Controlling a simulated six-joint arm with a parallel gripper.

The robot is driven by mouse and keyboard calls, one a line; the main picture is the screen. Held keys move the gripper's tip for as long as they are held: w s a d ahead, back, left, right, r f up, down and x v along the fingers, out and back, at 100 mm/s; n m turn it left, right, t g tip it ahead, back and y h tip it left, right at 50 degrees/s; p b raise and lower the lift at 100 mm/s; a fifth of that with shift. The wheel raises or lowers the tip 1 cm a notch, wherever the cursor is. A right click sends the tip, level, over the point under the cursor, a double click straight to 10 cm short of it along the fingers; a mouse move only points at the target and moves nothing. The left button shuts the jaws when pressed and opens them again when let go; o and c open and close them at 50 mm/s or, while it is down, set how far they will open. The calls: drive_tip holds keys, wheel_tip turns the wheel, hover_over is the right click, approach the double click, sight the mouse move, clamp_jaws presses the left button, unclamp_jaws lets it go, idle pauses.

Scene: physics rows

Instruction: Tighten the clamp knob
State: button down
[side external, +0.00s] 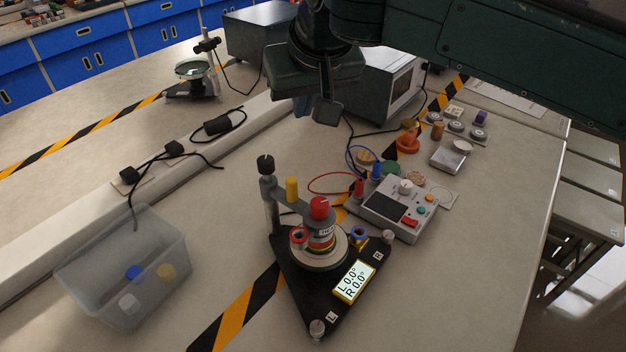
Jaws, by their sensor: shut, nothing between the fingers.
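A black triangular stand (290,287) is on the bench, with a small display reading L 0.0° and R 0.0°. At its back left corner a metal post (271,212) carries a black knob (265,164) on top. A grey arm reaches from the post over a round stage, with a yellow cylinder (292,188) and a red knob (320,206) on it. I cannot tell for certain which knob is the clamp knob. My gripper (327,110) is shut and empty, above and behind the stand, apart from every knob.
A grey control box (399,212) with leads stands right of the stand. A clear bin (122,267) with small coloured pieces is at left. A raised cable channel (95,222) crosses the bench. Metal-cased equipment (390,80) stands behind my gripper. Bench between bin and stand is clear.

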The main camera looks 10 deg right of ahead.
approach(266, 165)
drive_tip(key=w, duration=0.2)
drive_tip(key=shift+w+d, duration=0.15)
drive_tip(key=shift+d, duration=0.25)
drive_tip(key=shift+f, duration=0.3)
wheel_tip(266, 165, down, 6)
drive_tip(key=shift+f, duration=0.25)
drive_tip(key=shift+w+a, duration=0.15)
drive_tip(key=shift+w, duration=0.1)
idle(1.0)
drive_tip(key=shift+s+a, duration=0.2)
drive_tip(key=shift+a, duration=0.35)
drive_tip(key=shift+s+d, duration=0.1)
drive_tip(key=shift+s, duration=0.3)
drive_tip(key=shift+r, duration=0.2)
idle(0.4)
